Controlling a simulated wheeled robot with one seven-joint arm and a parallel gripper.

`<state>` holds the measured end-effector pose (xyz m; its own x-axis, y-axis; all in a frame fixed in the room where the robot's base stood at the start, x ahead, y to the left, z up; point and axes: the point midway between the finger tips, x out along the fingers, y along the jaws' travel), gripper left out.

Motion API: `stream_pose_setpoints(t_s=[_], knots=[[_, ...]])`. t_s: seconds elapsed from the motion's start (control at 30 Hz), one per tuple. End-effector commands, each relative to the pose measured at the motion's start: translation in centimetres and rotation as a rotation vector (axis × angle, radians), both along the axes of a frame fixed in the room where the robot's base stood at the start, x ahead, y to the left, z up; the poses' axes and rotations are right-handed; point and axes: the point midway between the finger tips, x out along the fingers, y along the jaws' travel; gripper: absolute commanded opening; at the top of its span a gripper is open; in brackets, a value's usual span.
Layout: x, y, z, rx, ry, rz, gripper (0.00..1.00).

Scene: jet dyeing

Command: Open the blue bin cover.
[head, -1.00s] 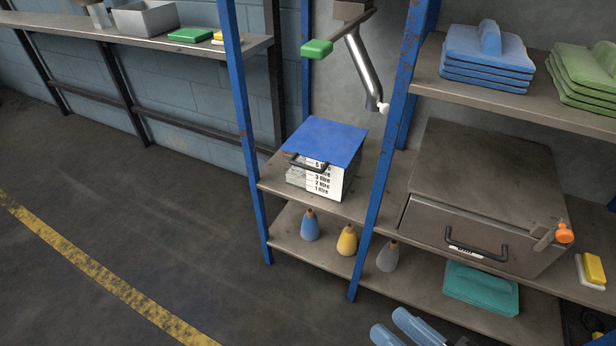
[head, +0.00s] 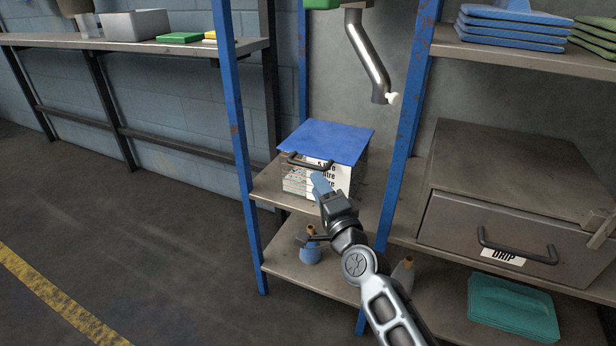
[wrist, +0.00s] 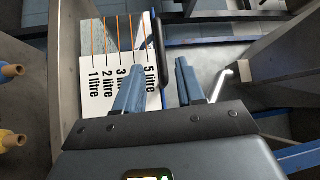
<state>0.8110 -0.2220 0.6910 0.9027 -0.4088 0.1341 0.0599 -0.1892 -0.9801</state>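The blue bin cover (head: 328,140) lies flat and closed on a bin (head: 296,183) with a white litre scale on its front. A dark bar handle (head: 306,163) sits at the cover's front edge; it also shows in the wrist view (wrist: 157,45). My gripper (head: 320,184) is in front of the bin, just below and to the right of the handle in the head view, hiding part of the scale. In the wrist view its two blue fingers (wrist: 161,64) are apart with nothing gripped. The handle is just beyond the fingertips; contact cannot be made out.
Blue rack posts (head: 238,140) and (head: 402,130) stand on both sides of the bin. A bent metal pipe (head: 368,60) hangs above and behind it. A drawer unit (head: 490,225) is to the right. Bottles, one blue (head: 310,252), stand on the shelf below.

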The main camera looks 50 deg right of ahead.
Motion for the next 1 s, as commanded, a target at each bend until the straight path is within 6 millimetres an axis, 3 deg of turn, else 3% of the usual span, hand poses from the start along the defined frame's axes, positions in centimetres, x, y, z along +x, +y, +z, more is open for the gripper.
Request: stream_pose_setpoints(t_s=[0.6, 1.0], knots=[[6.8, -3.3, 1.2, 0.007, -0.008, -0.001, 0.39], [7.2, -3.5, 1.2, 0.006, -0.007, -0.001, 0.36]])
